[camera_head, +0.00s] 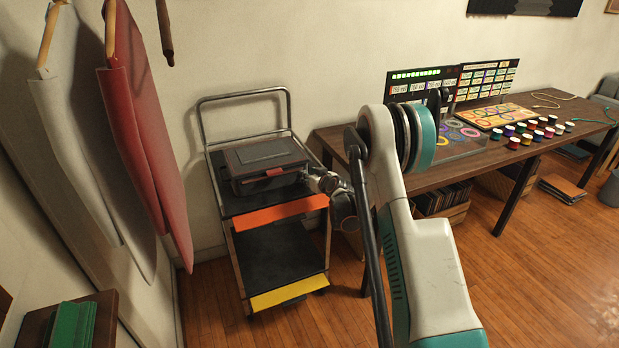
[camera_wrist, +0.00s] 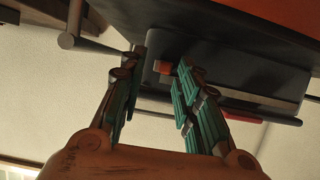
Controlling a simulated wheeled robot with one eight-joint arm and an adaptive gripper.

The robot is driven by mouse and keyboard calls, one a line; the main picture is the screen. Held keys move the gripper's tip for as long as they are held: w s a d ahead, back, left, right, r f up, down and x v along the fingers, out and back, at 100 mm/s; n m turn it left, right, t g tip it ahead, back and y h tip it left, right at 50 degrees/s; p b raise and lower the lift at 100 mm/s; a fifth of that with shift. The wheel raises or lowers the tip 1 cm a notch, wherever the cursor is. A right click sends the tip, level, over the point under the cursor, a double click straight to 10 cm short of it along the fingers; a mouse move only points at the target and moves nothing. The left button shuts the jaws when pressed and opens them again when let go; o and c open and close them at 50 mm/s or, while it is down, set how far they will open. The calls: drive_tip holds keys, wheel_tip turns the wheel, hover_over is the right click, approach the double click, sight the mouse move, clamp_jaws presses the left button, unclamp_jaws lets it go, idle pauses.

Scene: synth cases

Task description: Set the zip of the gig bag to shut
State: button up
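The gig bag appears as a dark, box-shaped case (camera_head: 258,155) lying on the top shelf of a cart, with an orange-red handle on its front. In the wrist view its dark side (camera_wrist: 240,75) fills the upper right. A small red tab (camera_wrist: 163,67), perhaps the zip pull, sits between my fingertips, closer to the right finger. My gripper (camera_wrist: 160,65) is open, its teal fingers apart on either side of the tab; I cannot tell if one touches it. In the head view my gripper (camera_head: 312,178) is at the bag's right end. How far the zip is closed is unclear.
The cart (camera_head: 262,255) has a metal push rail, an orange front edge and a yellow lower edge. A wooden table (camera_head: 440,180) with spools and panels stands at the right. Garments (camera_head: 140,130) hang at the left. The floor in front is clear.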

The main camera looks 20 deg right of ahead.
drive_tip(key=v, duration=1.2)
idle(0.3)
drive_tip(key=shift+a, duration=0.1)
